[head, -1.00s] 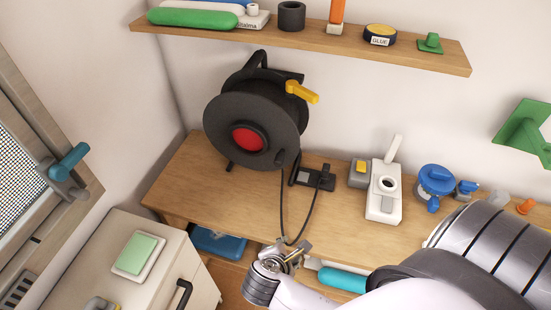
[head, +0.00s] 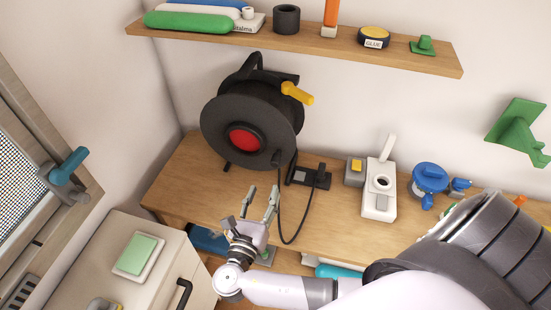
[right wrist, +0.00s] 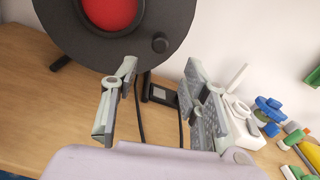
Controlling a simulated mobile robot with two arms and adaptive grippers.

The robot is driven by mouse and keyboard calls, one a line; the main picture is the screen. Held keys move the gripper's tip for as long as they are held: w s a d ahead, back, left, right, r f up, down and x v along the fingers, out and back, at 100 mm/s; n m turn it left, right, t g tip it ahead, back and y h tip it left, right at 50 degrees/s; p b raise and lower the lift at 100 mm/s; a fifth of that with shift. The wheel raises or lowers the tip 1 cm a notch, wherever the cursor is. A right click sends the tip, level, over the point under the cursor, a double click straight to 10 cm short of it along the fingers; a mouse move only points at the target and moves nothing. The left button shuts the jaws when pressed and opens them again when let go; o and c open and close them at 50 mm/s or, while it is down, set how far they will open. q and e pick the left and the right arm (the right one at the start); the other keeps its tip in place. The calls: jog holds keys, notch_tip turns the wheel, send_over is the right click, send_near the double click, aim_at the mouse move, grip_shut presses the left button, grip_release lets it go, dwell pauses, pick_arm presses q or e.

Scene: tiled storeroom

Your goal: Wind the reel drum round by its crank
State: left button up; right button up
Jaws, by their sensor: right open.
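The black reel drum (head: 222,118) with a red centre (head: 243,139) stands on its frame at the back of the wooden bench. My right gripper (head: 261,200) is open and empty in front of the bench edge, below the drum and well apart from the crank. In the right wrist view the drum (right wrist: 75,35) fills the top, behind the open fingers (right wrist: 155,85); the yellow crank is out of that view. My left gripper is not in view.
A black socket block (head: 308,177), a white joystick unit (head: 380,190) and a blue valve (head: 429,178) stand to the right. A shelf (head: 300,45) hangs above the reel.

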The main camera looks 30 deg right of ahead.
aim_at(274, 166)
jog(key=p+x, duration=0.2)
jog(key=x, duration=1)
jog(key=shift+w+d, duration=0.1)
jog(key=shift+d, duration=0.15)
jog(key=shift+c, duration=0.4)
grip_shut()
